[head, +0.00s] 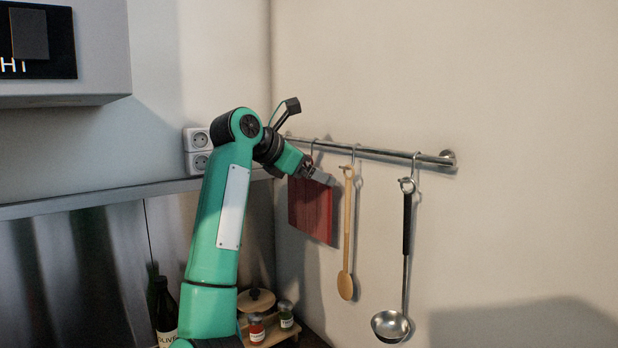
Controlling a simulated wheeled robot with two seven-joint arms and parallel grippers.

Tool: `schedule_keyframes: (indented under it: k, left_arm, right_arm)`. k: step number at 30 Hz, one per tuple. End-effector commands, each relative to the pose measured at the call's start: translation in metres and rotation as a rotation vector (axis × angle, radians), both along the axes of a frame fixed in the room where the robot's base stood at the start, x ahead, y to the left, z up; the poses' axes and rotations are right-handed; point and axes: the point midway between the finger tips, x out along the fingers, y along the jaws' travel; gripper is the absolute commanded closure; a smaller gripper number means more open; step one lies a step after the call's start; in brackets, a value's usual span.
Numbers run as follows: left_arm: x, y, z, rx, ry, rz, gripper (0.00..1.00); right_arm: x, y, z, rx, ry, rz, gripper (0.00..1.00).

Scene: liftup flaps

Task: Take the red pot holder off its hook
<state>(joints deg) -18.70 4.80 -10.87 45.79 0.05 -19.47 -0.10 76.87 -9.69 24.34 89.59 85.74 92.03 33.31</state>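The red pot holder (310,212) hangs from a hook at the left end of the metal rail (385,153) on the wall. My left gripper (318,175) is at the pot holder's top edge and covers part of it and the lower part of its hook. Its fingers are small and partly hidden, so I cannot tell whether they grip the pot holder. My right gripper is not in view.
A wooden spoon (347,235) and a steel ladle (406,250) hang on the rail to the right. Below are spice jars (286,316) on a wooden stand and a dark bottle (163,310). Wall sockets (197,150) are behind my arm. A cabinet (100,60) is upper left.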

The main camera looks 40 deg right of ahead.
Motion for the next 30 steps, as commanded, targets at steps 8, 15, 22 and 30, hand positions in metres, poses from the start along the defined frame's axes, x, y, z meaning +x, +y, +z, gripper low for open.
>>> schedule_keyframes:
  k: [8, 15, 22, 30]
  left_arm:
    - [0.014, 0.001, -0.006, 0.003, -0.013, -0.001, 0.45]
    - [0.03, 0.003, -0.007, 0.006, -0.024, 0.0, 0.45]
    - [0.032, 0.004, -0.003, 0.007, -0.026, 0.0, 0.45]
    - [0.025, -0.001, -0.004, 0.0, -0.017, 0.003, 0.45]
  right_arm:
    - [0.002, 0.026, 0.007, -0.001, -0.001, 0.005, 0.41]
    - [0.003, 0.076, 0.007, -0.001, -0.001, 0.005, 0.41]
    - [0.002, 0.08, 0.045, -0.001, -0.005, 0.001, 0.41]
    - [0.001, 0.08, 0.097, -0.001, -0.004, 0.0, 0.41]
